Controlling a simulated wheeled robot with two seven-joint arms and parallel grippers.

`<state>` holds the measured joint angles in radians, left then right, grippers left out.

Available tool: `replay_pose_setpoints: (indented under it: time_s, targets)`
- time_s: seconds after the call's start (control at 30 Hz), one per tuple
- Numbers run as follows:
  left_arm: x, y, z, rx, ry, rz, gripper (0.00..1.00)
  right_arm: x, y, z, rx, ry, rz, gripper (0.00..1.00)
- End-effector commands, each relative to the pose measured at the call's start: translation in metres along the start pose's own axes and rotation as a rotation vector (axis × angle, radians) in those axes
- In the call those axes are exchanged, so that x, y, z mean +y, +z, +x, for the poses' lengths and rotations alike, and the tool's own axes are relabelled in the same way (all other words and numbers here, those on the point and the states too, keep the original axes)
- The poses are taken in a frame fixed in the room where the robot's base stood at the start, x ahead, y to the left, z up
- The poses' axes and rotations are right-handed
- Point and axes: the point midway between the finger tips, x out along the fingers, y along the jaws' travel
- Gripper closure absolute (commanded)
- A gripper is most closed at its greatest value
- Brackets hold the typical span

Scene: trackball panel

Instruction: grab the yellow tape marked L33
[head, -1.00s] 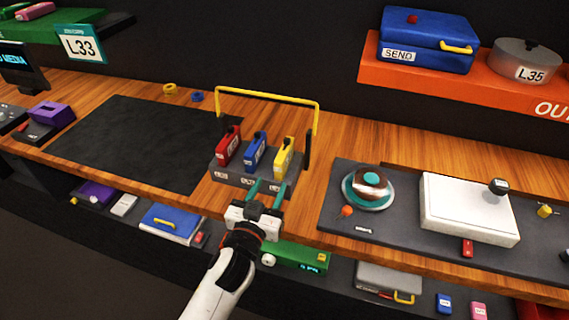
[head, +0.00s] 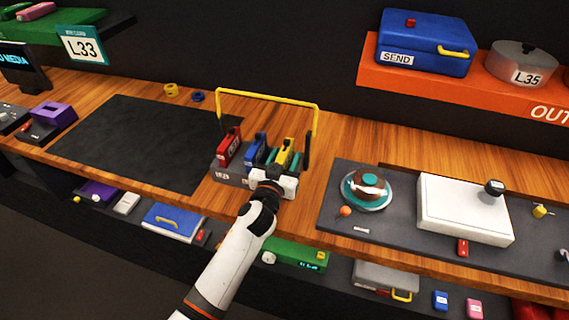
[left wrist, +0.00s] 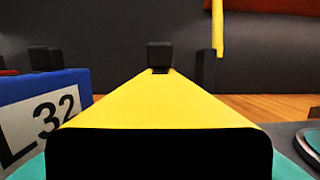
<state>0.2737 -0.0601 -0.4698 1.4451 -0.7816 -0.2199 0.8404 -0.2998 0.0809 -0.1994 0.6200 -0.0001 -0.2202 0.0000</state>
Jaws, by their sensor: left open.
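The yellow tape (head: 286,149) stands upright in the grey rack (head: 231,177), at the right end of a row of three. In the left wrist view the yellow tape (left wrist: 160,105) fills the middle, very close; its label is not visible there. My left gripper (head: 283,160) is open at the rack, with its teal fingers on either side of the yellow tape. Teal finger edges show at the lower corners of the left wrist view. I cannot tell whether they touch the tape. My right gripper is not in view.
A blue tape (head: 255,148), marked L32 in the left wrist view (left wrist: 45,118), stands close to the left of the yellow one. A red tape (head: 229,147) is further left. A yellow bar frame (head: 268,97) arches behind the rack. A dark mat (head: 145,140) lies left.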

Motion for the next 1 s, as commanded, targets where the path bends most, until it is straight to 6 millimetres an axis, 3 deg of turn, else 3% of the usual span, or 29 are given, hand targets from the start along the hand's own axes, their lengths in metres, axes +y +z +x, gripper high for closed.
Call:
replay_pose_setpoints:
  time_s: [0.17,0.47,0.77,1.0]
  targets:
    - [0.000,0.000,0.000,-0.001,0.000,-0.001,0.55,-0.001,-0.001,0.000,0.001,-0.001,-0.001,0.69]
    - [0.000,0.000,0.000,0.000,0.000,-0.001,1.00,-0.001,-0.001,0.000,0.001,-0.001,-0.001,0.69]
    - [0.000,0.004,0.000,-0.002,-0.001,-0.001,1.00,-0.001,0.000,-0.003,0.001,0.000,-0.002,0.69]
    - [0.000,0.038,0.000,-0.003,-0.001,-0.002,1.00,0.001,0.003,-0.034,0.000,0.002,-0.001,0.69]
